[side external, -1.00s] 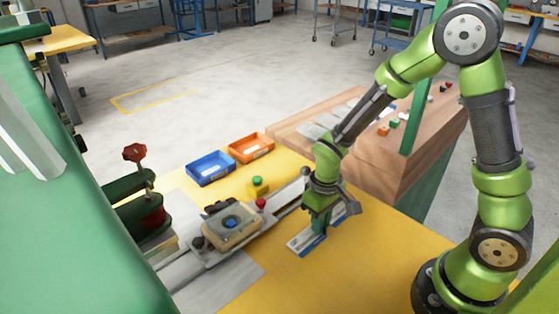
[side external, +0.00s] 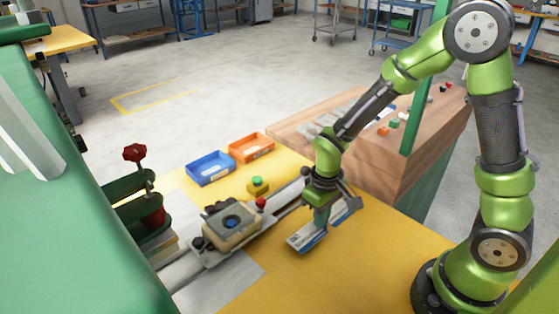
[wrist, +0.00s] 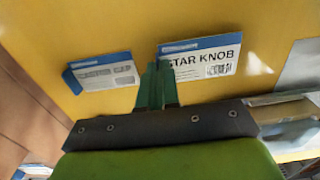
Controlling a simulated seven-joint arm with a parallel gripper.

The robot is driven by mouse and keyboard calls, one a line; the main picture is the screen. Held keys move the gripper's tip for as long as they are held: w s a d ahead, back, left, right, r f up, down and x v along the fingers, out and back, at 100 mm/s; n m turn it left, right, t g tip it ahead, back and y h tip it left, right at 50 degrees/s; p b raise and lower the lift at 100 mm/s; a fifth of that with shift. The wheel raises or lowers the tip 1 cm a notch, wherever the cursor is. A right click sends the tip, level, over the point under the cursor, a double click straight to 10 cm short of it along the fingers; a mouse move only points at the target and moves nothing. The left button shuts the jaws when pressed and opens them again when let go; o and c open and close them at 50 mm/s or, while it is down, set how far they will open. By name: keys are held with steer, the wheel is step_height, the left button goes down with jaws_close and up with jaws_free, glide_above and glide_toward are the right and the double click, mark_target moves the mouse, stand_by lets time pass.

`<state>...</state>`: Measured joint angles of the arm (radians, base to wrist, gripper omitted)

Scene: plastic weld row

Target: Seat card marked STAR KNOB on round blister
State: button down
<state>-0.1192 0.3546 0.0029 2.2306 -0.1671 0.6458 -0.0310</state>
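The STAR KNOB card (wrist: 205,60) is white with a blue top strip. It sits at my gripper's fingers in the wrist view, and in the side view it is the front card (side external: 304,239), looking slightly raised off the yellow table. My gripper (wrist: 156,88) has its green fingers close together at the card's left edge and appears shut on it; the fingers cover the start of the lettering. In the side view my gripper (side external: 321,217) is right of the fixture. A blue round piece (side external: 231,222), perhaps the round blister, sits in the beige fixture nest (side external: 232,234).
A second card (wrist: 103,73) with blurred lettering lies left of the fingers. Blue (side external: 210,169) and orange (side external: 251,147) bins stand behind. The yellow table (side external: 350,275) is clear in front.

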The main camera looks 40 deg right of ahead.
steer(key=shift+r, duration=1.6)
steer(key=shift+r, duration=0.1)
step_height(320, 180, up, 12)
glide_above(248, 211)
step_height(248, 211, down, 4)
steer(key=shift+w+f, duration=0.1)
steer(key=shift+f, duration=2.85)
steer(key=shift+f, duration=0.7)
